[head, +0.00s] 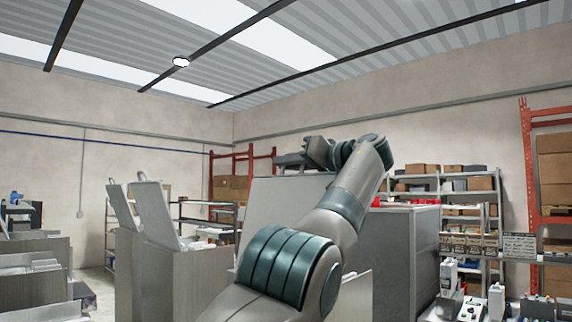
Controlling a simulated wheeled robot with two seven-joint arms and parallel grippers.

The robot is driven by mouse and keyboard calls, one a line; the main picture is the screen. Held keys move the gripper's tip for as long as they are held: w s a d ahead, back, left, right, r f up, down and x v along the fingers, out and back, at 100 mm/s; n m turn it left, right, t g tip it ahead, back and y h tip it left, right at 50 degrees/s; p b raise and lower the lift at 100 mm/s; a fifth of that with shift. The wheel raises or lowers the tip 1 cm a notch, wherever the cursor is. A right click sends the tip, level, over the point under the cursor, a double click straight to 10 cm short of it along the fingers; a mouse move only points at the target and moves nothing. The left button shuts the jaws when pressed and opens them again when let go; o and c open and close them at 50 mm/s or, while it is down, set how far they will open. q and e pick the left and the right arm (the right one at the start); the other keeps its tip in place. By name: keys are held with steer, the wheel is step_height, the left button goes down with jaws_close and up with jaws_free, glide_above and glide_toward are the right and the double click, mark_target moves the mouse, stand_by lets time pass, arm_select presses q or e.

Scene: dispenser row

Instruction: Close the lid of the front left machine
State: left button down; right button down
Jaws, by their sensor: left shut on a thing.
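A large pale grey lid panel (275,215) stands raised in the middle of the head view, close in front of me. I take it for the lid of the front left machine; that machine's body is mostly hidden behind my arm. My left arm rises from the bottom middle and bends over at the top. My left gripper (288,161) is at the lid's upper edge, shut on it. The fingertips are small and partly hidden, so the exact grip cannot be made out. My right gripper is not in view.
Other grey machines stand at the left, two with raised lids (122,206) (158,213). A tall grey cabinet (412,260) stands right of my arm. Shelves with boxes (470,185) and an orange rack (529,165) line the back right. Bench items (497,300) sit at lower right.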

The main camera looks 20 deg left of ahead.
arm_select(q)
steer(key=shift+s+r, duration=0.1)
steer(key=shift+r, duration=0.2)
steer(key=c, duration=1.8)
jaws_free()
steer(key=shift+c, duration=0.2)
steer(key=shift+s+f, duration=0.1)
steer(key=shift+s, duration=0.05)
steer(key=shift+f, duration=0.1)
steer(key=shift+d, duration=0.2)
steer(key=v, duration=1.7)
steer(key=shift+s, duration=0.15)
steer(key=shift+a, duration=0.1)
